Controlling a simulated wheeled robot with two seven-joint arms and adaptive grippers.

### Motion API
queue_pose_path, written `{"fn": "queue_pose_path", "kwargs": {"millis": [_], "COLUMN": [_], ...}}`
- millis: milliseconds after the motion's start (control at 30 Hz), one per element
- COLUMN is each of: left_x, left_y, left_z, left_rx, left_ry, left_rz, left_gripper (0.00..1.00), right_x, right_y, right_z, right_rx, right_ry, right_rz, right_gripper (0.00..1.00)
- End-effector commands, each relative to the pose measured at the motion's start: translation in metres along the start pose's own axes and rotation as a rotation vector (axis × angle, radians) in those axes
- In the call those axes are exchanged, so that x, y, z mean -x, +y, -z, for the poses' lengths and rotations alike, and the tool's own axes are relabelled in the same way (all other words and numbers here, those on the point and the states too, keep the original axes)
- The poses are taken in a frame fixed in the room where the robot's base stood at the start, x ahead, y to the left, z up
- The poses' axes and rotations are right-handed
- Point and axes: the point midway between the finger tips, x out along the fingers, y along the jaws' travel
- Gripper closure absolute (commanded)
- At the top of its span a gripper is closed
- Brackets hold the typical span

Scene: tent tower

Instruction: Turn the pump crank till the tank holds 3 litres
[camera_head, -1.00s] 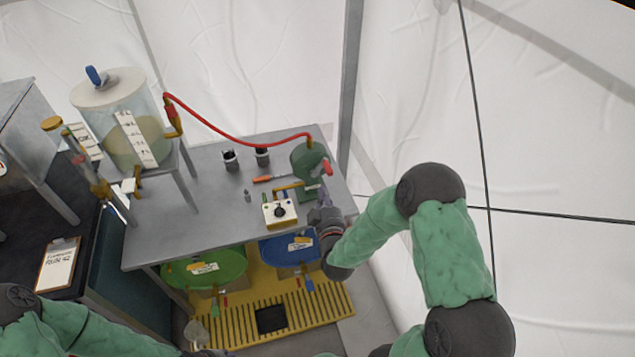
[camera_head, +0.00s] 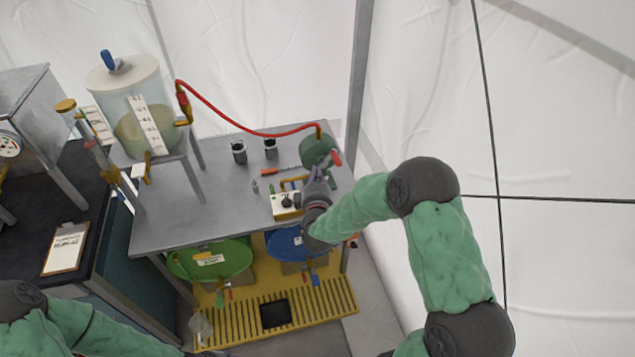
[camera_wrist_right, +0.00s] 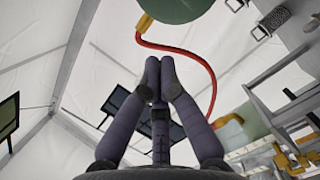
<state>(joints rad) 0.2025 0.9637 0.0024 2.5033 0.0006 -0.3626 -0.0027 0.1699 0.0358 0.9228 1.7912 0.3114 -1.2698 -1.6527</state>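The green pump (camera_head: 316,148) stands at the right back of the grey table, with a red crank handle (camera_head: 337,158) on its right side. My right gripper (camera_head: 318,174) is just in front of and below the pump; its fingertips are drawn together, with nothing seen between them. The right wrist view shows the fingers (camera_wrist_right: 160,66) below the green pump body (camera_wrist_right: 182,8), apart from it. The clear tank (camera_head: 120,88) at left holds greenish liquid beside a white scale strip (camera_head: 147,126); its figures are too small to read. My left gripper is out of view.
A red hose (camera_head: 230,122) runs from the tank to the pump. A cream box with a black knob (camera_head: 287,202) sits close by my right gripper. Two dark cups (camera_head: 238,152) and an orange-handled tool (camera_head: 268,172) lie on the table. Green (camera_head: 235,262) and blue (camera_head: 283,243) containers stand below.

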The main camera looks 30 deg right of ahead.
Motion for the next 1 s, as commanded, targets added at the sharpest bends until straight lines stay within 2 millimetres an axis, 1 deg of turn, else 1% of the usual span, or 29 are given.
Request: {"fn": "queue_pose_path", "kwargs": {"millis": [33,100,267,300,400,600,1000], "left_x": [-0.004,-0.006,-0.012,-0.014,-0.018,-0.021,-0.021], "left_y": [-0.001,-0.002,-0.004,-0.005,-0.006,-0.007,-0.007], "left_z": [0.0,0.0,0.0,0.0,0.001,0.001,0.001], "left_rx": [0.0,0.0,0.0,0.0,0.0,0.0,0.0], "left_ry": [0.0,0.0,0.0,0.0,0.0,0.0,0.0], "left_rz": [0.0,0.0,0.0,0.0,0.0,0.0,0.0], "left_gripper": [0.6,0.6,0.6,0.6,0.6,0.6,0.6], "right_x": [-0.01,-0.023,-0.052,-0.053,-0.055,-0.058,-0.059], "right_y": [-0.001,-0.002,-0.001,-0.002,-0.001,-0.001,0.0], "right_z": [-0.001,-0.001,-0.001,-0.01,-0.023,-0.037,-0.039], "right_rx": [-0.001,-0.001,-0.001,0.0,0.0,-0.001,-0.002], "right_ry": [-0.001,-0.001,-0.001,-0.004,-0.003,-0.001,0.0], "right_rz": [-0.003,-0.002,-0.002,-0.002,-0.001,0.0,0.0], "right_gripper": [1.0,1.0,1.0,1.0,1.0,1.0,1.0]}}
